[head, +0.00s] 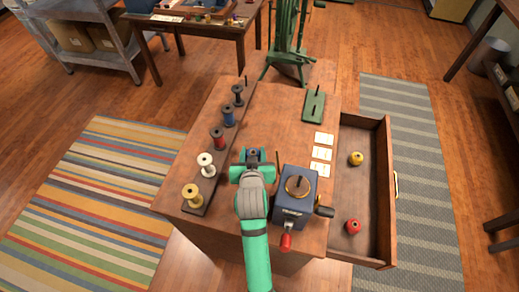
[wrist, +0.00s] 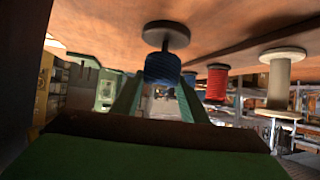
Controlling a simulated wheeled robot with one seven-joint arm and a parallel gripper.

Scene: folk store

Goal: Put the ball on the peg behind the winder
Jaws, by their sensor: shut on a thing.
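My gripper (head: 254,163) is shut on a blue yarn ball (wrist: 162,66), which has a dark disc at one end. In the head view only a little of the ball (head: 254,152) shows between the fingers. They are above the table, left of the winder. The winder (head: 292,212) is a dark blue box with a brass disc on top and a red-handled crank at its front. Behind it, past a row of cards, a green base (head: 312,108) with an upright peg (head: 318,91) stands near the table's back edge. The peg looks empty.
A rack (head: 207,193) of several spools runs along the table's left side. Cream cards (head: 322,154) lie between winder and green base. The open drawer (head: 378,190) at right holds a yellow ball (head: 356,158) and a red ball (head: 353,226). A green stand (head: 290,45) rises behind the table.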

